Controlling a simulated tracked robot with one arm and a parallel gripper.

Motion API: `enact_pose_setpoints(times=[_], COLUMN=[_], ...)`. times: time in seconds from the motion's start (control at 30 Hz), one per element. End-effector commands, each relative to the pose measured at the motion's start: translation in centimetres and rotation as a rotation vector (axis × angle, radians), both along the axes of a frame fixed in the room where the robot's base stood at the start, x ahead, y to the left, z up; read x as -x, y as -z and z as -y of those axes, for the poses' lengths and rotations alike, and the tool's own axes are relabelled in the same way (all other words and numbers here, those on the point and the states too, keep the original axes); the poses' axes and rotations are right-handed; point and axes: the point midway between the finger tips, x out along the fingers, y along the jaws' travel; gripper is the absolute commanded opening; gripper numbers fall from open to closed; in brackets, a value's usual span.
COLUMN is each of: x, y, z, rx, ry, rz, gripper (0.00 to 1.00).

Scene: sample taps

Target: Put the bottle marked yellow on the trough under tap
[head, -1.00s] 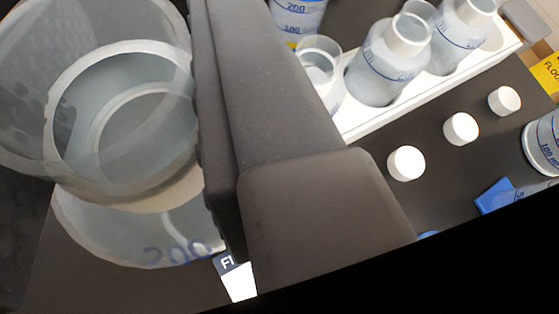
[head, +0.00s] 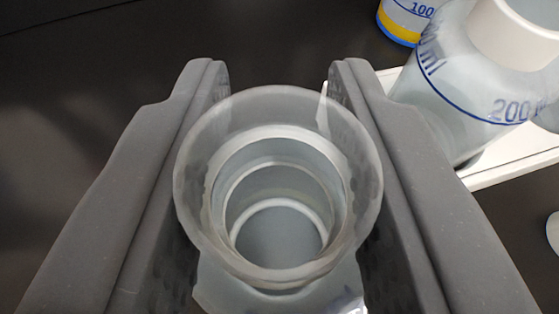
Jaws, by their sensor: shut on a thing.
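My gripper (head: 278,85) has one dark jaw on each side of an open, clear bottle (head: 278,265) and is shut on it. I look down into the bottle's round mouth; it has no cap. Its lower body is mostly hidden by its rim and the jaws, and I see no yellow mark on it. Another bottle, with a yellow band above a blue base (head: 400,27), stands beyond the right jaw, cut off by the top edge. Neither the tap nor the trough is clearly in view.
A large clear bottle with blue markings (head: 450,110) stands close to the right jaw, by a white rack (head: 510,155). A white round thing (head: 553,232) is cut off at the right edge. The dark surface at the upper left (head: 90,80) is bare.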

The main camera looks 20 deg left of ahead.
Motion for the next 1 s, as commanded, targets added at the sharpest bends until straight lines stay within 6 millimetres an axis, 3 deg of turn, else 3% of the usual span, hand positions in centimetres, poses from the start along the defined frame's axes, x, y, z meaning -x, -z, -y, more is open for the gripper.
enact_pose_setpoints(times=[0.33,0.37,0.43,0.8,1.0], x=[0.0,0.0,0.0,0.1,1.7], y=[0.4,0.4,0.4,0.1,-0.5], z=[0.0,0.0,0.0,0.1,0.7], rx=[0.0,0.0,0.0,0.0,0.0], ry=[0.0,0.0,0.0,0.0,0.001], rz=[0.001,0.001,0.001,0.001,-0.001], gripper=[0.0,0.3,0.49,0.49,0.49])
